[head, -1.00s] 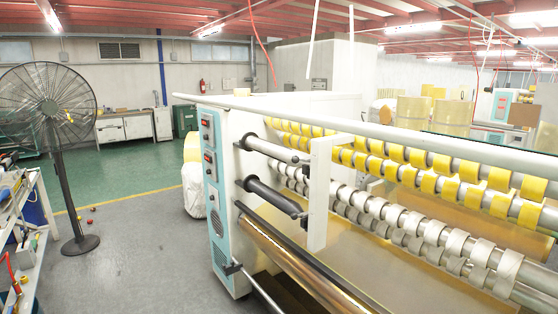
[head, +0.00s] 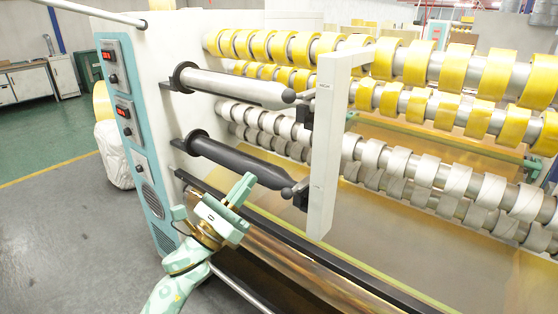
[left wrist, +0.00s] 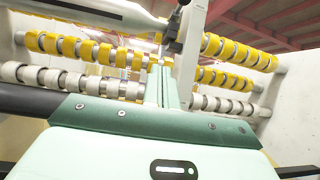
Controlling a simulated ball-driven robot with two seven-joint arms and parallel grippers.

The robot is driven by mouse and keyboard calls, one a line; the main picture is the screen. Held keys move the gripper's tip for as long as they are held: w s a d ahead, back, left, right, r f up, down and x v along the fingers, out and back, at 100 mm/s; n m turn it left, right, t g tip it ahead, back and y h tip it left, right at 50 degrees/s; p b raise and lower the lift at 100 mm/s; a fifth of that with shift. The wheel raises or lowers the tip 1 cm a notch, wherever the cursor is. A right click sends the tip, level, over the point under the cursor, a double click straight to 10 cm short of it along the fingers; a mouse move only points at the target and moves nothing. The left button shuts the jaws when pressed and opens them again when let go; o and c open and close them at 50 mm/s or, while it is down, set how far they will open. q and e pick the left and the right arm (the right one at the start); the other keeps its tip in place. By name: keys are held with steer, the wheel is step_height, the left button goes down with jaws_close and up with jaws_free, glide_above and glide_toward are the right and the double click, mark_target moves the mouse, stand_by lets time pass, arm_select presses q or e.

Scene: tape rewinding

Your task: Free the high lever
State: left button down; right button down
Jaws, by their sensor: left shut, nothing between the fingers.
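The high lever (head: 300,97) is a dark piece at the right end of the upper grey roller (head: 235,87), against the white upright bracket (head: 325,150). In the left wrist view the high lever (left wrist: 173,24) shows beyond my fingertips, beside the bracket. A similar low lever (head: 298,192) sits at the end of the black lower roller (head: 240,162). My left gripper (head: 241,188) is shut and empty, pointing up in front of the black roller in the head view. Its shut fingers (left wrist: 162,82) also show in the left wrist view, apart from the high lever. My right gripper is not in view.
Rows of yellow tape rolls (head: 430,65) and white cores (head: 440,180) fill the bars behind the bracket. A long dark rail (head: 330,265) runs low across the machine's front. The grey floor (head: 60,230) to the left is open.

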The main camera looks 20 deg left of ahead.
arm_select(q)
steer(key=w+d+r+m+p, duration=0.1)
steer(key=w+d+r, duration=0.1)
steer(key=r, duration=0.4)
steer(key=w+d+r+m+h+p, duration=0.1)
steer(key=w+d+r+m+p, duration=0.1)
steer(key=r, duration=0.5)
steer(key=shift+w+d+h, duration=0.3)
steer(key=shift+w+d, duration=0.3)
steer(key=shift+w, duration=0.4)
